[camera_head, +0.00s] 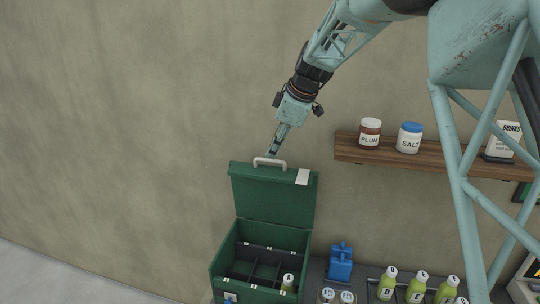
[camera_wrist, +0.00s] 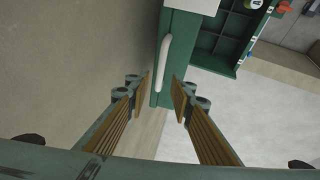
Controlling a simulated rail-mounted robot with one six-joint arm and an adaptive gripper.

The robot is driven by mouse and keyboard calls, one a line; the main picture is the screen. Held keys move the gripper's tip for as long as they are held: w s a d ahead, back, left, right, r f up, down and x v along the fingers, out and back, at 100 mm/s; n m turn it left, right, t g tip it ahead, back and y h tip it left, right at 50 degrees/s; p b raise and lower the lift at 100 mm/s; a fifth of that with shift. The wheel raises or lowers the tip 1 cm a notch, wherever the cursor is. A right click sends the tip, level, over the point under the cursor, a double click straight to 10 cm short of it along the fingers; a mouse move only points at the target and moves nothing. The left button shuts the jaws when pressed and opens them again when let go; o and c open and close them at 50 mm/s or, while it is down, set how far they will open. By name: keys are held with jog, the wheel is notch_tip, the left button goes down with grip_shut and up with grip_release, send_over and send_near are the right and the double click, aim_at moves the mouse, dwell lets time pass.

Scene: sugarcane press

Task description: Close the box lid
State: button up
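The green box (camera_head: 300,240) stands on the counter with its lid (camera_head: 270,200) raised upright at the back. A pale handle (camera_head: 269,162) is on the lid's top edge, and a white label is near its right corner. My gripper (camera_head: 271,153) is just above and behind the handle, pointing down. In the wrist view my gripper (camera_wrist: 160,95) is open, with its two ribbed fingers apart. The lid (camera_wrist: 181,55) and its handle (camera_wrist: 163,62) show in line with the gap between the fingers. I cannot tell whether a finger touches the lid.
The box has dark compartments and a bottle marked A (camera_head: 288,282). A blue container (camera_head: 340,263) and several green bottles (camera_head: 417,287) stand to its right. A wooden shelf (camera_head: 350,151) with jars is on the wall at right. Wall space left of the box is clear.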

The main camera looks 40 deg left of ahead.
send_over(270, 170)
jog(key=shift+s+d+f+p, duration=0.1)
jog(key=shift+f+p, duration=0.2)
jog(key=shift+f, duration=1.75)
jog(key=shift+c, duration=0.5)
grip_shut()
